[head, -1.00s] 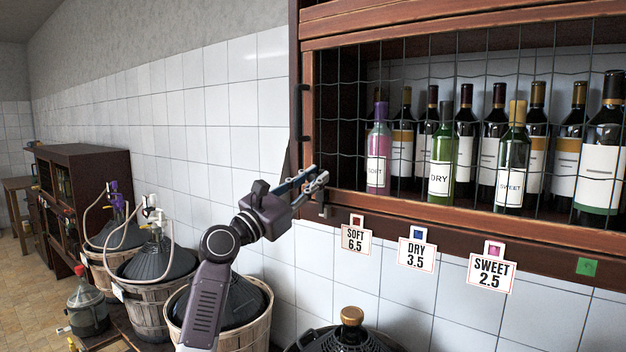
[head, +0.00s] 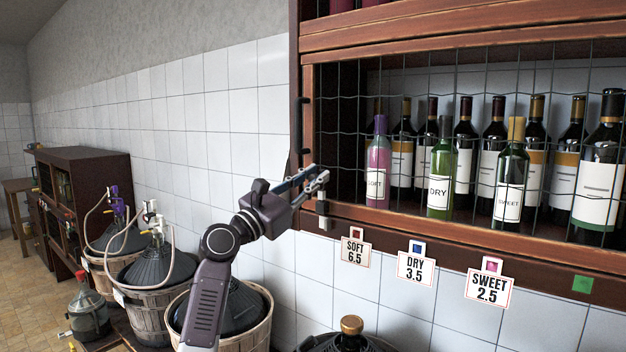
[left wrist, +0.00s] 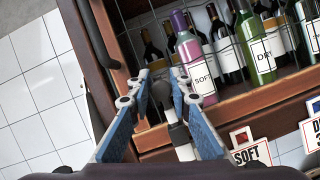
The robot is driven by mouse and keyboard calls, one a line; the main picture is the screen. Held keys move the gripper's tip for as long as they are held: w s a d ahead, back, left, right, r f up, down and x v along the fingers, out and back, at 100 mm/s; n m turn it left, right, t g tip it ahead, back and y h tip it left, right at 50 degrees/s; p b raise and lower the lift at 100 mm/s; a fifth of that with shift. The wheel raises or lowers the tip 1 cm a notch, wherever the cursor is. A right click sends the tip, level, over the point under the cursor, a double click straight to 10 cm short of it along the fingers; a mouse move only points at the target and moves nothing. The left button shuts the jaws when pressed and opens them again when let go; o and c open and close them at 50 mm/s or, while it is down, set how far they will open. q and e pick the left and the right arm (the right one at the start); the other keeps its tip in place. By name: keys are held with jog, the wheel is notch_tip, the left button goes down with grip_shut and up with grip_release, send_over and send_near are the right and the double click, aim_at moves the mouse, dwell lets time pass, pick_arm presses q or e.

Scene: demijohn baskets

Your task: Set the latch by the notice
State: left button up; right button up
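The latch (head: 323,215) is a small metal piece at the lower left corner of the mesh-fronted wine cabinet (head: 450,228). In the left wrist view it shows as a dark round knob (left wrist: 162,90) above a pale cylinder (left wrist: 181,138). My left gripper (head: 323,176) is in front of that corner. In the left wrist view its blue-padded fingers (left wrist: 160,76) are apart, with the knob between them; I cannot tell whether they touch it. Cards below the shelf read SOFT 6.5 (head: 356,252), DRY 3.5 (head: 416,267) and SWEET 2.5 (head: 489,287). My right gripper is out of view.
Behind the wire mesh stand labelled SOFT (head: 377,165), DRY (head: 441,170) and SWEET (head: 511,175) bottles and several dark ones. A green square (head: 582,284) is on the rail. Basketed demijohns (head: 150,285) stand below my left arm. A dark handle (head: 301,125) is on the cabinet's left side.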

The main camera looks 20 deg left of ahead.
pick_arm(q)
jog(key=o, duration=0.4)
jog(key=shift+r, duration=0.2)
jog(key=shift+f, duration=0.15)
jog(key=shift+s+a+f, duration=0.1)
jog(key=shift+s+a, duration=0.05)
jog(key=shift+s, duration=0.05)
jog(key=v, duration=1.1)
jog(key=shift+s+a+f, duration=0.1)
jog(key=shift+s+a, duration=0.05)
jog(key=shift+s, duration=0.05)
